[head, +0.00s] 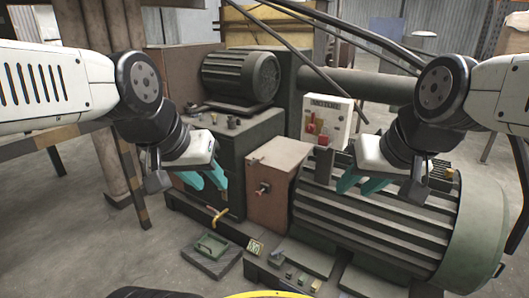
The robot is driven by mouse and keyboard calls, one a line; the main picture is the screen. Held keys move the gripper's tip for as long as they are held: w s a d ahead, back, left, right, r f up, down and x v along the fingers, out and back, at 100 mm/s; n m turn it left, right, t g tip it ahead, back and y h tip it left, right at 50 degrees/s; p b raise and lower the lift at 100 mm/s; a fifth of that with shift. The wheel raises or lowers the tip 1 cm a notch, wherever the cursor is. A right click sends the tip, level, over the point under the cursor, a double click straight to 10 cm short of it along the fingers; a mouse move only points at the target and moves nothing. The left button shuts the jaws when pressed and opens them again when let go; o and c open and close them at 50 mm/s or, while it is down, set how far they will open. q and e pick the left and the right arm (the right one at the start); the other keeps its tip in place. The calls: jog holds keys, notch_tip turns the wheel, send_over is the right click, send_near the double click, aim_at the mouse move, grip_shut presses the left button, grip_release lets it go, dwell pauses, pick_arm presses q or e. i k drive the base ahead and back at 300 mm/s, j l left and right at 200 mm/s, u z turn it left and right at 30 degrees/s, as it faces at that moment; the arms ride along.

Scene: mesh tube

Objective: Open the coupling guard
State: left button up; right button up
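A reddish-brown box (276,180), which looks like the coupling guard, stands between a dark green machine housing and a big ribbed motor. It appears shut, with a flat top and a small dark knob or latch (263,188) on its front face. My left gripper (205,181) is left of the box, in front of the green housing, with its teal fingers apart and nothing between them. My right gripper (359,184) is right of the box, over the ribbed motor, with its fingers apart and empty. Neither gripper appears to touch the box.
The ribbed motor (370,225) fills the right. A white control box (325,119) with red parts stands behind. A smaller motor (241,77) sits on the green housing (208,150). A yellow handle (219,216) and a green tray (211,246) lie low in front. Floor is clear at lower left.

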aim_at(281, 153)
jog(key=j+z, duration=0.1)
jog(key=z, duration=0.25)
jog(key=i+j+z, duration=0.1)
jog(key=z, duration=0.25)
jog(key=j+z, duration=0.15)
jog(key=z, duration=0.15)
jog(key=j+z, duration=0.3)
jog(key=j, duration=0.3)
jog(key=j+z, duration=0.25)
jog(key=j, duration=0.3)
jog(key=k+j+z, duration=0.3)
jog(key=j, duration=0.25)
jog(key=k+j, duration=0.1)
jog(key=j, duration=0.75)
jog(key=k+j+z, duration=0.1)
jog(key=j, duration=0.3)
jog(key=k+j, duration=0.1)
jog(key=j, duration=0.35)
jog(key=k+j+z, duration=0.1)
jog(key=j, duration=0.3)
jog(key=k+j, duration=0.1)
jog(key=j, duration=0.3)
jog(key=k+j, duration=0.15)
jog(key=j, duration=0.25)
jog(key=i+j, duration=0.1)
jog(key=j, duration=1)
jog(key=i+z, duration=0.05)
